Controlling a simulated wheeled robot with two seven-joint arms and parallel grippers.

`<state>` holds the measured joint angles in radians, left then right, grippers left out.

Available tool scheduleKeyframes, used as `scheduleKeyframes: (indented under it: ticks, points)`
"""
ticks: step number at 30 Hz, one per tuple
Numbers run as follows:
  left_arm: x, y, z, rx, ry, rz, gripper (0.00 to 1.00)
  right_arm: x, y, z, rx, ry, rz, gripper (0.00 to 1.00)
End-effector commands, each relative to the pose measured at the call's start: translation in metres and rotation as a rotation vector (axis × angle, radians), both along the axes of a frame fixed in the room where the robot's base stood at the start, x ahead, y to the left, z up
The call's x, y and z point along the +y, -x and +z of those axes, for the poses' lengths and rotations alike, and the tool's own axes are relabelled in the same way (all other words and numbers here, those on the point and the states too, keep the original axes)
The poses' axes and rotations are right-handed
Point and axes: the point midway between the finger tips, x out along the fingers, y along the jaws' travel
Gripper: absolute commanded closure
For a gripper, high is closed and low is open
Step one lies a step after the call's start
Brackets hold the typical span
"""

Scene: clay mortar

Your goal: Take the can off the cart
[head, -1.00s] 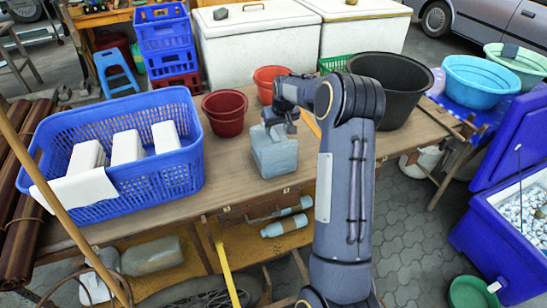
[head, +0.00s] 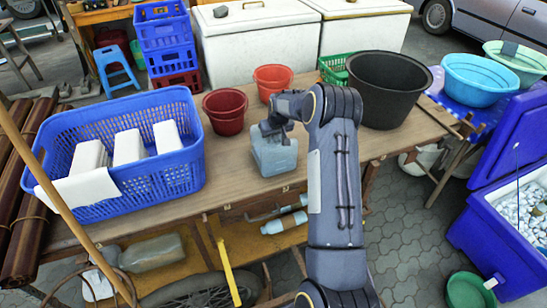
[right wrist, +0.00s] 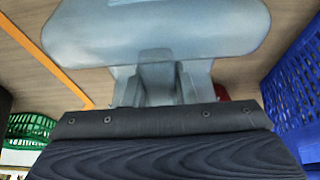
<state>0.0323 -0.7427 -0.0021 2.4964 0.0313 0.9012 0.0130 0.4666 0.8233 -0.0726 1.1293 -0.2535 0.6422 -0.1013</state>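The can (head: 274,157) is a pale blue-grey plastic jerrycan. It stands upright on the wooden cart top (head: 235,182), near the front edge at the middle. My right gripper (head: 271,129) is at the top of the can, over its handle, pointing down. In the right wrist view the can (right wrist: 160,28) fills the top, and the fingers (right wrist: 157,76) are right at its handle area. Whether they are closed on the handle is not clear. My left gripper is not in view.
A blue basket (head: 160,180) with white blocks stands left on the cart. Dark red (head: 226,113) and orange-red (head: 273,82) buckets stand behind the can. A large black tub (head: 389,92) is at right. Bottles lie on the shelf below.

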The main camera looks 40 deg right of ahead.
Motion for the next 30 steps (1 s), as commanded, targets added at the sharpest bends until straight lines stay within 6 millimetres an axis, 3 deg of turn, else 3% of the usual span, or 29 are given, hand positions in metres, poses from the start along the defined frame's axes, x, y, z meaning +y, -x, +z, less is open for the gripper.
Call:
scheduleKeyframes:
  ticks: [6, 30]
  points:
    - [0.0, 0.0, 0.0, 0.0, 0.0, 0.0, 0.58, 0.0, 0.0001, 0.0003, 0.0, 0.0, 0.0, 1.0]
    - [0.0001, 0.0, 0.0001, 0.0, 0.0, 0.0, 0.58, 0.0, 0.0001, 0.0006, 0.0, 0.0, 0.0, 1.0]
